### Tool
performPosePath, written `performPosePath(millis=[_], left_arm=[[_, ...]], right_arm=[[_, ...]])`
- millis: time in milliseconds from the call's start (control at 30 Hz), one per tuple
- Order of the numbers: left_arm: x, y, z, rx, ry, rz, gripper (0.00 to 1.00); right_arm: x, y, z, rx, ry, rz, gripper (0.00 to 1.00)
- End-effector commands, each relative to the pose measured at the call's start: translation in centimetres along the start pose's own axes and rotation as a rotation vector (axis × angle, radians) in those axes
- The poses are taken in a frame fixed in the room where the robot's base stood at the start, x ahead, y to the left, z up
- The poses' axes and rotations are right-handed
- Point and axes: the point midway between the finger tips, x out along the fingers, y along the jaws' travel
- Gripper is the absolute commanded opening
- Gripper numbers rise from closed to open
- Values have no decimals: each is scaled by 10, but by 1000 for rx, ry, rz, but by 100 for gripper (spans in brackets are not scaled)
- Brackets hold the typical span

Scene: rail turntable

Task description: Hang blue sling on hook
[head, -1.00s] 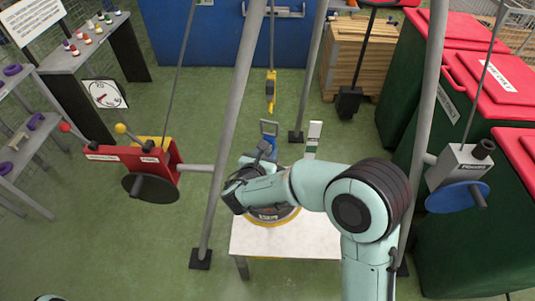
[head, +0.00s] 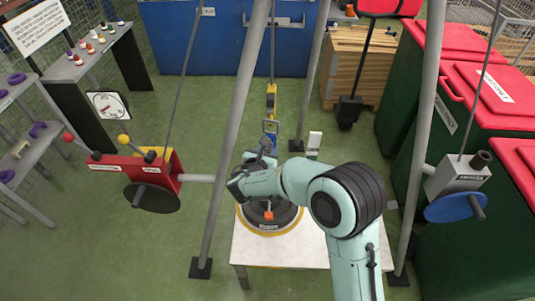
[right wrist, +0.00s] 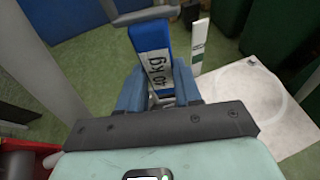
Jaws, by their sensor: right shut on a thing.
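The blue sling (head: 270,127) stands upright in my right gripper (head: 266,151), with its top loop just below the yellow hook (head: 271,97) in the head view. I cannot tell whether loop and hook touch. In the right wrist view the sling (right wrist: 152,55) carries a white "40 kg" label, and my right gripper's blue fingers (right wrist: 160,88) are shut on its lower part. The hook hangs on a line from above. My left gripper is out of view.
A white table (head: 250,250) bears a round black turntable (head: 270,217) under my right arm. A white post (head: 314,141) stands close right of the sling. Grey frame legs (head: 232,135) flank the space, with a red winch (head: 150,175) left. Green floor is open behind.

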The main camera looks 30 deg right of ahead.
Motion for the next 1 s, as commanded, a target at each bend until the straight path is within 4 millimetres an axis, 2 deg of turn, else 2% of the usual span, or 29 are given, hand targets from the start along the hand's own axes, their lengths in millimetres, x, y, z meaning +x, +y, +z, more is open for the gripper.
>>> performPosePath(millis=[467,733,1000], left_arm=[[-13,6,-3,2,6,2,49],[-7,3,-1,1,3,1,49],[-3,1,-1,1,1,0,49]], right_arm=[[26,8,11,0,-2,0,0],[39,10,6,0,-2,-1,0],[42,11,4,1,-1,0,0]])
